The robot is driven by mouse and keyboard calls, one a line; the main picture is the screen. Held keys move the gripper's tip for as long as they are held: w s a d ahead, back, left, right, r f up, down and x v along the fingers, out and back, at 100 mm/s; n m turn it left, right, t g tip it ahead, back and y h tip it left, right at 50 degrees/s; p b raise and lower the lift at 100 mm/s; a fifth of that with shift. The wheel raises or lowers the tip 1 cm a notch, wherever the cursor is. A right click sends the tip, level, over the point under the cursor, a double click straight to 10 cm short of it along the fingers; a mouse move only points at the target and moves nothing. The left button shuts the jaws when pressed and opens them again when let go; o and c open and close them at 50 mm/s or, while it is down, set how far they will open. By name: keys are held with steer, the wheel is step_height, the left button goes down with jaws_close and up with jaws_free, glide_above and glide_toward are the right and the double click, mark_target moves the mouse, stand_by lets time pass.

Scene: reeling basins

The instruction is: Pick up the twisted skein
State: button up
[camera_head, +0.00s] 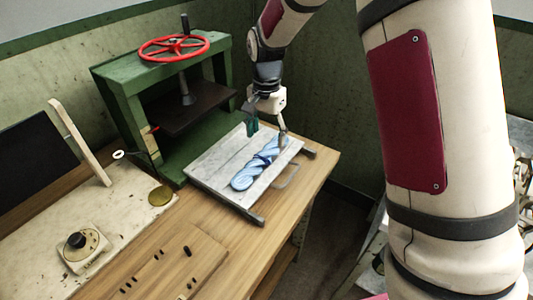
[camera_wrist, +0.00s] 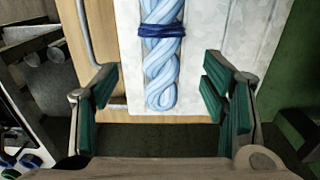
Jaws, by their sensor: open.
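The twisted skein (camera_head: 259,164) is light blue with a dark blue tie around it. It lies on a pale marbled board (camera_head: 217,169) on the wooden bench. In the wrist view the skein (camera_wrist: 162,72) runs up and down, with its looped end nearest me and the dark tie higher up. My gripper (camera_head: 267,130) is above the far right end of the skein in the head view. In the wrist view my gripper (camera_wrist: 160,95) is open, its green-padded fingers on either side of the skein's looped end with gaps on both sides. Nothing is between the pads but the view of the skein.
A green press (camera_head: 120,88) with a red handwheel (camera_head: 173,47) stands just behind the board. A metal handle (camera_head: 289,178) projects from the board's right side. A dial device (camera_head: 83,246) and a brass disc (camera_head: 160,196) are at the left. The bench (camera_head: 160,250) ends at the right.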

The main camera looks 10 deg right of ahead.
mark_target(265, 152)
steer(key=shift+a+f+p, duration=0.2)
steer(key=shift+f+p, duration=0.1)
steer(key=shift+f, duration=2.9)
steer(key=c, duration=1.3)
